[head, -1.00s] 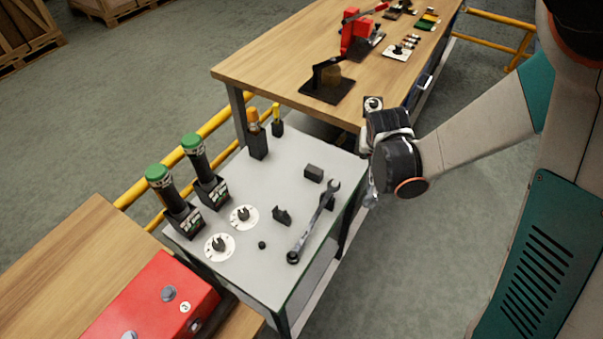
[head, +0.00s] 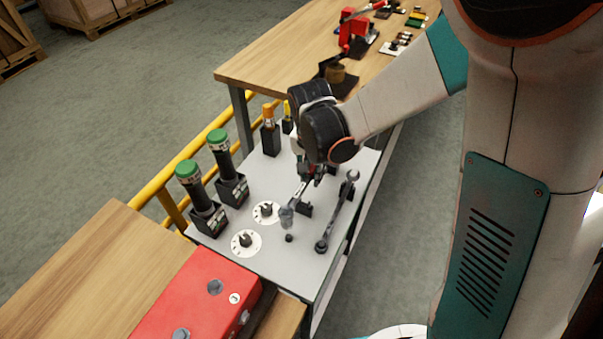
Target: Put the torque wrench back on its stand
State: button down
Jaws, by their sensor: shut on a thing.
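My gripper (head: 312,176) is over the grey tool table, shut on the torque wrench (head: 298,193). A small black notched stand block (head: 305,210) is just right of the shaft. I cannot tell whether the wrench touches it. A second small black block, visible earlier, is now hidden by my arm. A small black knob (head: 289,238) sits just below the socket end.
Two green-capped tools (head: 205,200) stand upright in black holders at left, beside two white discs (head: 246,243). An orange-handled tool (head: 268,130) stands behind. A red box (head: 195,300) is in front.

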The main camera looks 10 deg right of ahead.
dwell(0.4)
jog(key=b, duration=0.5)
send_over(312, 199)
jog(key=shift+s+a+f, duration=0.1)
jog(key=shift+s+f, duration=0.05)
jog(key=shift+f, duration=1.35)
jog(key=shift+s+a+f, duration=0.1)
jog(key=shift+f, duration=1.35)
jog(key=shift+f+b, duration=1)
jog(key=c, duration=1.3)
grip_release()
jog(key=r, duration=0.4)
jog(key=s+r, duration=0.1)
jog(key=r, duration=0.7)
jog(key=shift+s+a, duration=0.15)
jog(key=shift+a, duration=0.15)
